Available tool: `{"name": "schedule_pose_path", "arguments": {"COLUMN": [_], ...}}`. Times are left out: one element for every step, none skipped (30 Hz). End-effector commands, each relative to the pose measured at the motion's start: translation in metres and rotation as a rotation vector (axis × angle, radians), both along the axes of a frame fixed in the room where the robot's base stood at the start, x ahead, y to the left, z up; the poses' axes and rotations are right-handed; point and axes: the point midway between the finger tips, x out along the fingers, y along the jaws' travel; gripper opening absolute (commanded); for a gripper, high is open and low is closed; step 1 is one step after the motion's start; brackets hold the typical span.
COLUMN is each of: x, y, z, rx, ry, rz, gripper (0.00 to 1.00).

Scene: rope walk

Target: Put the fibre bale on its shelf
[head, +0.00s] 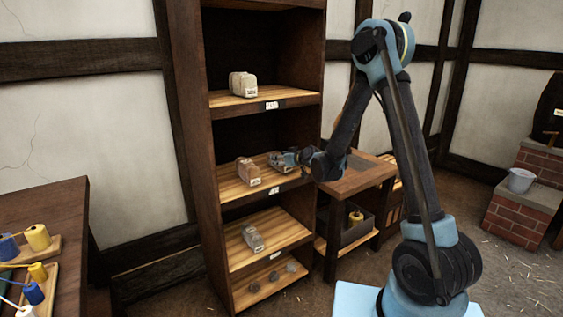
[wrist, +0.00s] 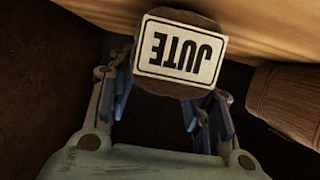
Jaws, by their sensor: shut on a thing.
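My gripper (head: 287,160) reaches into the second compartment from the top of the tall dark shelf unit (head: 312,100), at its right side. In the wrist view my gripper (wrist: 168,88) is shut on a brown bale (wrist: 182,52) with a white label reading JUTE, upside down in the picture. The bale is at or very close to the pale shelf board (wrist: 100,8); I cannot tell whether it touches. In the head view the gripper mostly hides the held bale. Another brown bale (head: 248,171) stands left of it on the same board; a brown bale also shows in the wrist view (wrist: 290,100).
Cream bales (head: 242,84) stand on the board above, a grey bale (head: 253,238) on the board below, and several dark lumps (head: 272,277) at the bottom. A side table (head: 362,178) stands right of the shelf unit. A table with spools (head: 37,237) is at left.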

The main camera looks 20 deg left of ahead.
Motion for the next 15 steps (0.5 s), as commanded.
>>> {"name": "schedule_pose_path", "arguments": {"x": [0.0000,-0.0001,-0.0001,-0.0001,-0.0001,0.0000,0.0000,0.0000,0.0000,0.0001,0.0001,0.0001,0.0000,0.0001,0.0001], "y": [-0.0002,-0.0002,-0.0004,-0.0004,-0.0004,-0.0005,-0.0005,-0.0005,-0.0004,-0.0005,-0.0005,-0.0005,-0.0006,-0.0006,-0.0006], "z": [-0.0013,-0.0015,-0.0015,-0.0013,-0.0013,-0.0013,-0.0013,-0.0016,-0.0022,-0.0030,-0.0031,-0.0030,-0.0029,-0.0028,-0.0028], "rx": [0.000,0.000,0.000,0.000,0.000,0.000,0.000,0.000,0.000,0.000,0.000,0.000,0.000,0.000,0.000], "ry": [0.000,0.000,0.000,0.000,0.000,0.000,0.000,0.000,0.000,0.000,0.000,0.000,0.000,0.000,0.000], "rz": [0.000,0.000,0.000,0.000,0.000,0.000,0.000,0.000,0.000,-0.001,0.000,-0.001,-0.001,-0.001,-0.001], "gripper": [0.14,0.14,0.14,0.14,0.14,0.14,0.14,0.14,0.14,0.14,0.51,0.60,0.66,0.66,0.66]}}
